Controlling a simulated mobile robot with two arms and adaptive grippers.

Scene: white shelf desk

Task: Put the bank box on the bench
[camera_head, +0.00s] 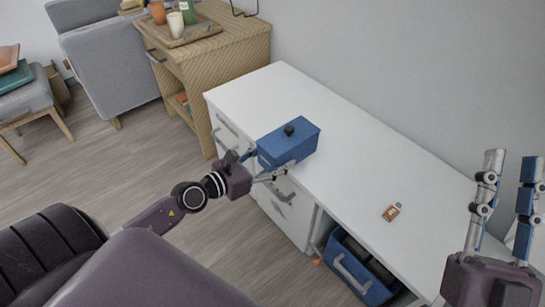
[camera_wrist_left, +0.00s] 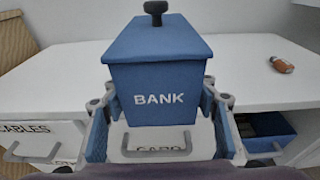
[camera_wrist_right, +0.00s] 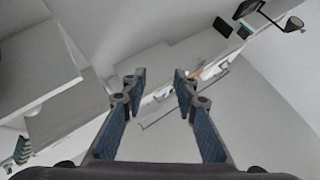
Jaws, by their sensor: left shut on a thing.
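The bank box (camera_head: 281,148) is a blue box with a dark knob on its lid. It is upright at the front edge of the white desk (camera_head: 335,150); I cannot tell if it rests on the top or is slightly above it. My left gripper (camera_head: 272,168) is shut on it from the front. In the left wrist view the fingers flank the box (camera_wrist_left: 158,85), whose front reads BANK. My right gripper (camera_head: 513,168) is raised, open and empty, over the desk's right end. I cannot tell which piece of furniture is the bench.
A small orange-brown bottle (camera_head: 392,212) lies on the desk. A blue bin (camera_head: 362,276) is below the top. White drawers (camera_head: 283,205) face me. A wooden cabinet (camera_head: 225,50) holds a tray with cups. A grey seat (camera_head: 28,98) carries books. The desk's middle is clear.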

